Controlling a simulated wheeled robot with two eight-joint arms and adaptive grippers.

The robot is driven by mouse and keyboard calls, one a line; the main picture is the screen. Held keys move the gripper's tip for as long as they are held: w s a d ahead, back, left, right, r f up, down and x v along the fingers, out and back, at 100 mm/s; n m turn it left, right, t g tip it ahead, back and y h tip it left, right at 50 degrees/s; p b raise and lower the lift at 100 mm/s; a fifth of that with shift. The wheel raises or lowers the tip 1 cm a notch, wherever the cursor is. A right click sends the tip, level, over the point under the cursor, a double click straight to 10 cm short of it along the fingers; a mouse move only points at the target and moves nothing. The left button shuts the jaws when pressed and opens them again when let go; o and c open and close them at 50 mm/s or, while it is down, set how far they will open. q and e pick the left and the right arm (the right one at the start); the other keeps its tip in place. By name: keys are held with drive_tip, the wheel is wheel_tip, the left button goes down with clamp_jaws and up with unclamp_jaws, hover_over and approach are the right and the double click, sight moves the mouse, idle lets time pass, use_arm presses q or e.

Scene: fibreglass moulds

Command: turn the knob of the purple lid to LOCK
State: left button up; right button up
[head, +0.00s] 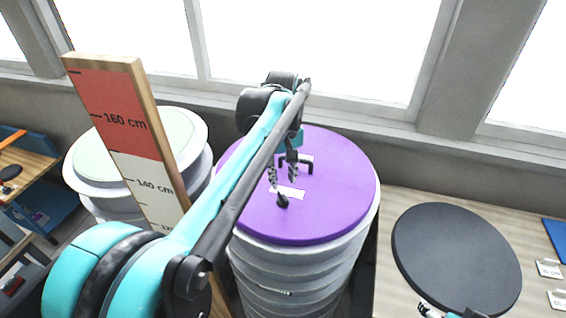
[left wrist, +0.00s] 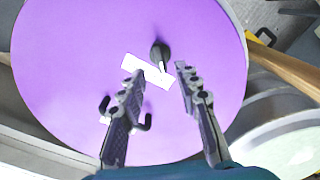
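The purple lid (head: 340,205) lies on top of a stack of pale round drums in the head view, and it fills much of the left wrist view (left wrist: 70,60). Its black knob (head: 282,201) stands beside a white label (head: 292,192); both show in the left wrist view, the knob (left wrist: 160,53) just beyond the label (left wrist: 140,68). The label's writing is not legible. My left gripper (head: 283,180) is over the lid, fingers apart and empty, with its tips short of the knob in the left wrist view (left wrist: 159,72). My right gripper (head: 432,311) shows only partly at the bottom edge.
A black handle (head: 310,165) stands on the lid behind my left fingers. A height board (head: 118,115) rises at left before another pale drum (head: 185,125). A black round disc (head: 455,255) is at right, above a wooden surface. Windows line the back.

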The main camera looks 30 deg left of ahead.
sight(283, 195)
use_arm(q)
wheel_tip(283, 195, up, 6)
drive_tip(key=shift+f, duration=0.1)
idle(0.6)
